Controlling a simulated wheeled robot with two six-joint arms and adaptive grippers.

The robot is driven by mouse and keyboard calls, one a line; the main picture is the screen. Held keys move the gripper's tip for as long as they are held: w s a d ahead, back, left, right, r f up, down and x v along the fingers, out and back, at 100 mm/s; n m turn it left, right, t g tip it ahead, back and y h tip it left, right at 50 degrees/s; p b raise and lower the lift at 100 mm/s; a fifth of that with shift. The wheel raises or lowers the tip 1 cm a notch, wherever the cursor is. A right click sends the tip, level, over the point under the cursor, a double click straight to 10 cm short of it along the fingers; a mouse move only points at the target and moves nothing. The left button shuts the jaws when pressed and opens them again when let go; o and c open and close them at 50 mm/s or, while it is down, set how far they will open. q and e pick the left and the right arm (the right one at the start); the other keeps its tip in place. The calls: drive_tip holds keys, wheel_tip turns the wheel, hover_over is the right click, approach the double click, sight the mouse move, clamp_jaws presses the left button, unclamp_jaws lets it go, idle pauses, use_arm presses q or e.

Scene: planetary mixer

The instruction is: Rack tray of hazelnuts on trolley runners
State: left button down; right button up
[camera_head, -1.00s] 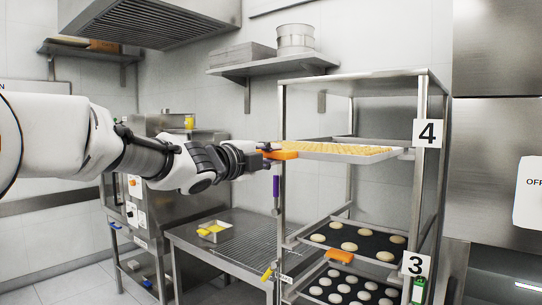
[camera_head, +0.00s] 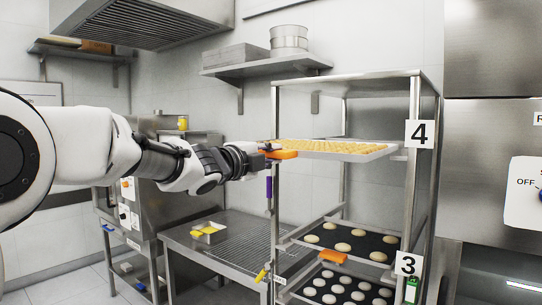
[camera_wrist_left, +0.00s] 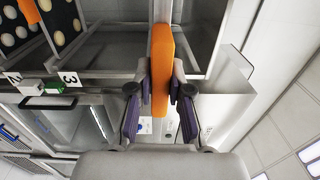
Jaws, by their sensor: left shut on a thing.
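The tray of hazelnuts (camera_head: 330,147) is level inside the upper part of the trolley (camera_head: 413,185), at the height of the label 4. My left gripper (camera_head: 273,151) is shut on the tray's orange handle (camera_head: 283,155) at its left end. In the left wrist view the orange handle (camera_wrist_left: 161,70) sits between the two fingers (camera_wrist_left: 159,88). Whether the tray rests on the runners (camera_head: 398,155) I cannot tell. My right gripper is not in view.
Lower trolley levels hold dark trays of pale rounds (camera_head: 345,240), one with an orange handle (camera_head: 333,256). A steel table (camera_head: 205,262) with a small yellow-filled pan (camera_head: 208,232) stands left of the trolley. A wall shelf (camera_head: 265,65) hangs behind.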

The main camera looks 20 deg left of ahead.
use_arm(q)
drive_tip(key=shift+w, duration=0.1)
drive_tip(key=shift+w+d+r+p, duration=0.15)
drive_tip(key=shift+w+d+p, duration=0.05)
drive_tip(key=shift+w+p, duration=0.25)
drive_tip(key=shift+p+x, duration=0.7)
drive_tip(key=shift+x, duration=0.85)
drive_tip(key=shift+w, duration=0.2)
